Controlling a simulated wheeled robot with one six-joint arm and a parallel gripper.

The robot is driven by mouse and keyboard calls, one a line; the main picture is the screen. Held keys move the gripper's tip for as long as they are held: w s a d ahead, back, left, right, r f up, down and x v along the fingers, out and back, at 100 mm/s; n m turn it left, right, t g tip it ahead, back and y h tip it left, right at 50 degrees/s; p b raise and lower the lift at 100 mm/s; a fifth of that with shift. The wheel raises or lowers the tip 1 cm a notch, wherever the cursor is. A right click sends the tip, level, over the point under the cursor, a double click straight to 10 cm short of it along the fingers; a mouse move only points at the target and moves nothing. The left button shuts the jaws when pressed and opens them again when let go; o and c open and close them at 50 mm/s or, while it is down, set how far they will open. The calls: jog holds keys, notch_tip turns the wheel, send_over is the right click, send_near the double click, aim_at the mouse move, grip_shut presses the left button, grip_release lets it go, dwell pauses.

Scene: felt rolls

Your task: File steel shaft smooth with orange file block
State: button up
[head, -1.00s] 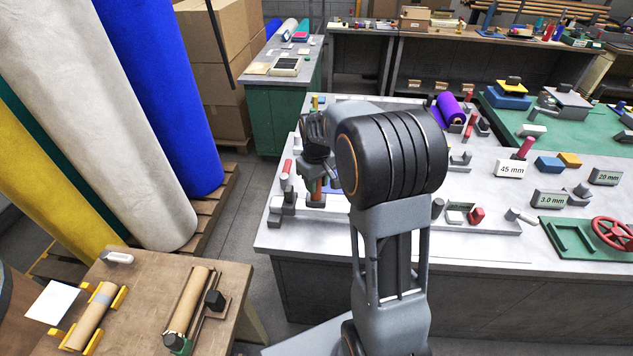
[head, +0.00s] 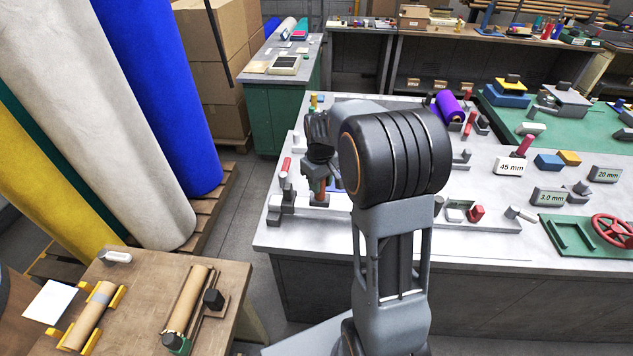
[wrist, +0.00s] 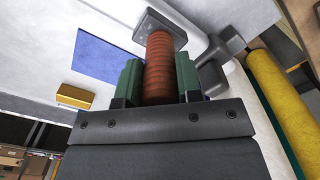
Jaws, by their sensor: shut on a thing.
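My gripper (wrist: 160,85) has green finger pads on both sides of an orange-brown ribbed piece (wrist: 159,65), which I take to be the orange file block, and is shut on it. My arm partly hides this area. I cannot pick out the steel shaft for certain, nor tell whether the file touches it.
Grey fixtures (head: 287,203) stand left of my gripper near the bench edge. A 45 mm sign (head: 510,169), a 3.0 mm sign (head: 551,197) and a red handwheel (head: 612,233) lie to the right. A wooden table (head: 140,290) with cardboard tubes is at lower left.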

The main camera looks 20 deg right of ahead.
jog(key=shift+s+d+r, duration=0.1)
jog(key=shift+s+d, duration=0.2)
jog(key=shift+d, duration=0.2)
jog(key=shift+w+a, duration=0.1)
jog(key=shift+a, duration=0.05)
jog(key=shift+w+a, duration=0.5)
jog(key=shift+a, duration=0.4)
jog(key=shift+s+d+f, duration=0.1)
jog(key=shift+f, duration=0.1)
jog(key=shift+s+d+r, duration=0.1)
jog(key=shift+s+d, duration=0.15)
jog(key=shift+d, duration=0.25)
jog(key=shift+s+d, duration=0.25)
jog(key=shift+d, duration=0.2)
jog(key=shift+w+a, duration=0.1)
jog(key=shift+w+a, duration=0.25)
jog(key=shift+a, duration=0.25)
jog(key=shift+w+a, duration=0.2)
jog(key=shift+a, duration=0.25)
